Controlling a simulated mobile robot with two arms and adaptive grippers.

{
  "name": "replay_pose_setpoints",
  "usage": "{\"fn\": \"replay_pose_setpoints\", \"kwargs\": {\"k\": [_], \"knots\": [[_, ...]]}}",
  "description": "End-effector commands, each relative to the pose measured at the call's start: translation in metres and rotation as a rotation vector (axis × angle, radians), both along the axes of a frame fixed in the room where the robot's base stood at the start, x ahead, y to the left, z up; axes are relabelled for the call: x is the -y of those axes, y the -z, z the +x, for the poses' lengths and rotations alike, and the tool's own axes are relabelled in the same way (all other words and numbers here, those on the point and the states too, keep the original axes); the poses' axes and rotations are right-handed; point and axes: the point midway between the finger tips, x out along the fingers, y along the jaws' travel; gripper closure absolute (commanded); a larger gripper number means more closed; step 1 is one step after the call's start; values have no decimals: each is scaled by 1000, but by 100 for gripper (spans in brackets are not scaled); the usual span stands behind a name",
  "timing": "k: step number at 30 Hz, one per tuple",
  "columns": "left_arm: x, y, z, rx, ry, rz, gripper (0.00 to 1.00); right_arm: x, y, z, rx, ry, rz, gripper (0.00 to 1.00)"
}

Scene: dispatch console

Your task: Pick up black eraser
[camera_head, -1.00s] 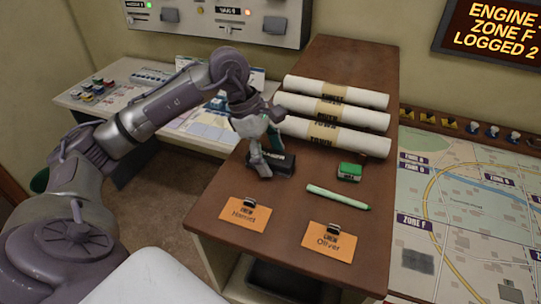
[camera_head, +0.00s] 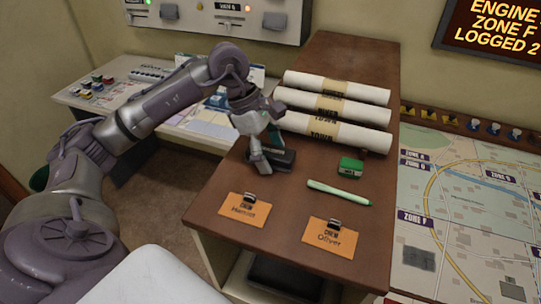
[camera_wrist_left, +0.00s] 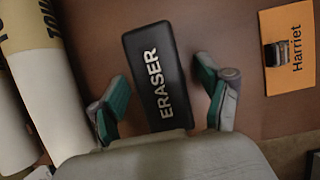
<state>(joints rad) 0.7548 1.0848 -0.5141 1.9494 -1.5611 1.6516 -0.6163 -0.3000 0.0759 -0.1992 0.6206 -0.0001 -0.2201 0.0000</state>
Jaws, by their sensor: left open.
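The black eraser (camera_wrist_left: 157,75), with white lettering, lies flat on the brown desk top. In the head view the eraser (camera_head: 284,160) is partly hidden by my left gripper (camera_head: 262,160), which is right over it and points down. In the left wrist view my left gripper (camera_wrist_left: 162,105) is open, with one green-padded finger on each side of the eraser's near end. Gaps show between the fingers and the eraser. My right gripper is not in view.
Rolled maps (camera_head: 335,108) lie close behind the eraser. A green block (camera_head: 350,166), a pale green marker (camera_head: 340,193) and the orange Harriet (camera_head: 243,210) and Oliver (camera_head: 330,238) cards with clips lie nearby. A map board (camera_head: 465,210) is at right.

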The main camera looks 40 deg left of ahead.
Motion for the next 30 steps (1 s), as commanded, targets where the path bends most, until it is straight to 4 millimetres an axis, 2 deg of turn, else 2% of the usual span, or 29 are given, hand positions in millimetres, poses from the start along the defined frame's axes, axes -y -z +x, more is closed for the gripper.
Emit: {"fn": "replay_pose_setpoints", "kwargs": {"k": [5,15,17,25,30], "knots": [[0,0,0,0,0,0,23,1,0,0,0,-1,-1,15],[0,0,0,0,0,1,80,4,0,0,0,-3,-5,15],[0,0,0,0,0,1,88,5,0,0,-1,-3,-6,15],[0,-1,0,-1,0,1,88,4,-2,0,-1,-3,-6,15],[0,-7,0,-2,0,0,88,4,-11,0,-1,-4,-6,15]]}}
